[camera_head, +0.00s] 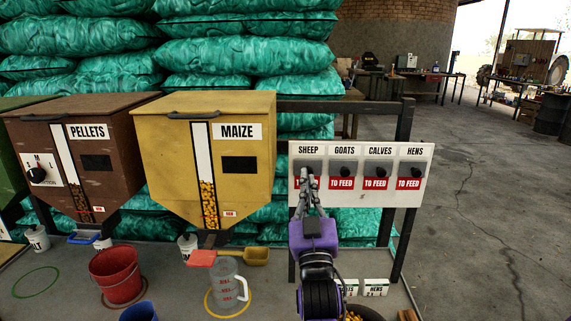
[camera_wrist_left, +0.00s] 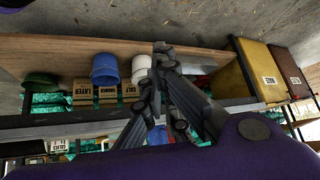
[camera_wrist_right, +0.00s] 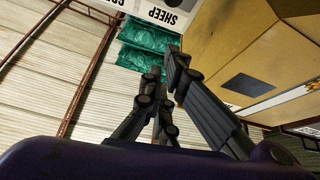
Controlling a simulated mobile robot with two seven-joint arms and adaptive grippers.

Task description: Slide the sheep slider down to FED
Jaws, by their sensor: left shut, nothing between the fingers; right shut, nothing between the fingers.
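A white board (camera_head: 384,194) carries sliders labelled SHEEP, GOATS, CALVES and HENS. The SHEEP label (camera_head: 308,149) is at its left end, above a dark slot with a red strip below. My right gripper (camera_head: 310,172) is shut and empty in front of the SHEEP column. Its fingers hide the sheep knob and most of the red strip; I cannot tell if they touch the knob. The right wrist view shows the shut fingers (camera_wrist_right: 166,72) and the SHEEP label upside down. My left gripper (camera_wrist_left: 162,58) shows only in the left wrist view, shut and empty.
The goats knob (camera_head: 343,171), calves knob (camera_head: 378,171) and hens knob (camera_head: 413,172) sit high, with red TO FEED strips below. A yellow MAIZE hopper (camera_head: 260,120) stands left of the board. A clear jug (camera_head: 228,287) and red bucket (camera_head: 114,272) stand below.

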